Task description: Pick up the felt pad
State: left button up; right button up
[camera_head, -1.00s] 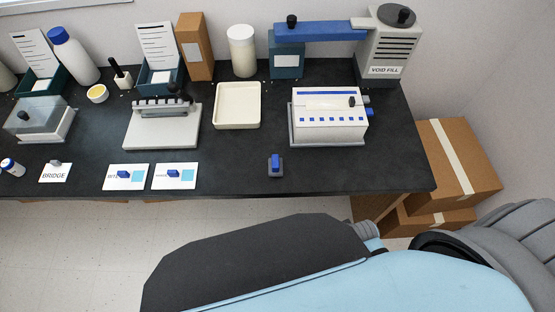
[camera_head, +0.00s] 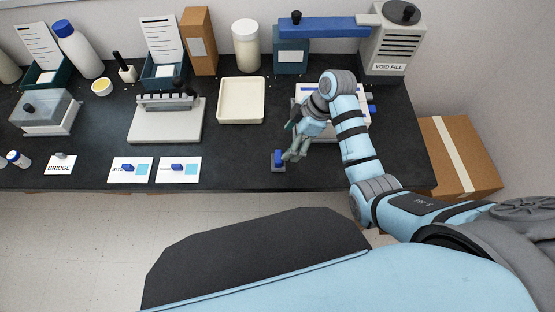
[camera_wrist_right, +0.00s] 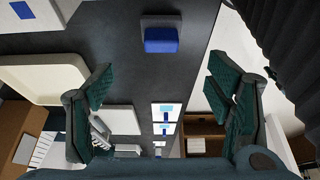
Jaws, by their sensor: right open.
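The felt pad appears to be the small dark grey block with a blue grip on top (camera_head: 278,160), near the front edge of the black table. In the right wrist view its blue grip (camera_wrist_right: 161,40) shows at the top centre, between the lines of the two fingers but beyond them. My right gripper (camera_head: 291,154) hangs just right of the block, partly overlapping it in the head view. In the wrist view the right gripper (camera_wrist_right: 163,98) has its dark green fingers wide apart, with nothing between them. My left gripper is out of view.
A white box with blue marks (camera_head: 304,92) stands behind my right arm, partly hidden. A cream tray (camera_head: 241,118) and a grey fixture (camera_head: 165,132) stand to the left. White cards with blue pieces (camera_head: 178,178) lie along the front edge.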

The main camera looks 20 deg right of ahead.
aim_at(280, 156)
jog(key=b+x, duration=0.1)
jog(key=x, duration=0.9)
jog(key=shift+s+d+f+b, duration=0.1)
jog(key=shift+s+f+b, duration=0.05)
jog(key=shift+f+b, duration=0.2)
jog(key=shift+r, duration=0.1)
jog(key=c, duration=1.3)
